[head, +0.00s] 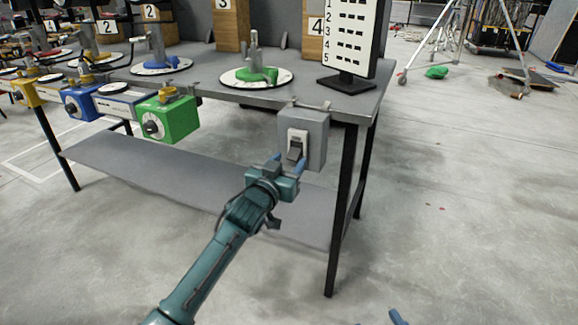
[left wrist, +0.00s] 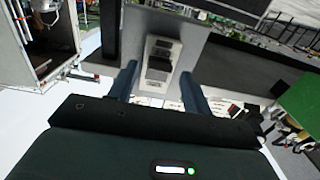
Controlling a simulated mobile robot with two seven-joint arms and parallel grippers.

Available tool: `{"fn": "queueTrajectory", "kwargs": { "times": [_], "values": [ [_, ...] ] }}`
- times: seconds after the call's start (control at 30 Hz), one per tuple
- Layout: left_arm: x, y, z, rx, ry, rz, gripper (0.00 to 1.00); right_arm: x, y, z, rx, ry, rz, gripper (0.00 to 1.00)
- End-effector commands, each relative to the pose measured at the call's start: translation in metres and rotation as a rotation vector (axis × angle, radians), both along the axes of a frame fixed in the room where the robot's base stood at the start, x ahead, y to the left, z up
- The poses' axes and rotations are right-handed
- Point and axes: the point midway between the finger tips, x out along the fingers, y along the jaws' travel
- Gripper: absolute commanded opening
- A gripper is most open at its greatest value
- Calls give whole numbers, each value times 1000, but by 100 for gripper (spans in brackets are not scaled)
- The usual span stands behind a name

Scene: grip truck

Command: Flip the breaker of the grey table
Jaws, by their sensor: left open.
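The grey breaker box (head: 316,138) hangs on the front edge of the grey table (head: 240,95), near its right corner. A white switch plate with a dark grey lever (head: 295,151) is on its front face. My left gripper (head: 290,165) is open just in front of and below the lever. In the left wrist view the two blue fingers (left wrist: 160,88) stand apart, with the switch (left wrist: 160,62) ahead between them. I cannot tell whether a finger touches the lever. A blue tip at the head view's bottom edge may be my right gripper; its jaws do not show clearly.
A green box (head: 180,122) and a blue box (head: 82,104) hang farther left on the table edge. A black-framed sign (head: 352,40) stands on the table above the breaker. A lower shelf (head: 150,165) and a black table leg (head: 340,215) are close by.

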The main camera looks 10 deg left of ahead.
Motion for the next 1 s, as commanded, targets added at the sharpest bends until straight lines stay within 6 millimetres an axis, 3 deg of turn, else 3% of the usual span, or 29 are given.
{"fn": "queueTrajectory", "kwargs": {
  "times": [0.43, 1.0],
  "values": [
    [10, -4, 1, -1, 0, 0, 49, 0, 1, 1, 1, -25, 4, 46],
    [9, -3, 0, -1, 0, 0, 4, 0, 1, 0, 1, -24, 5, 46]
  ]
}}
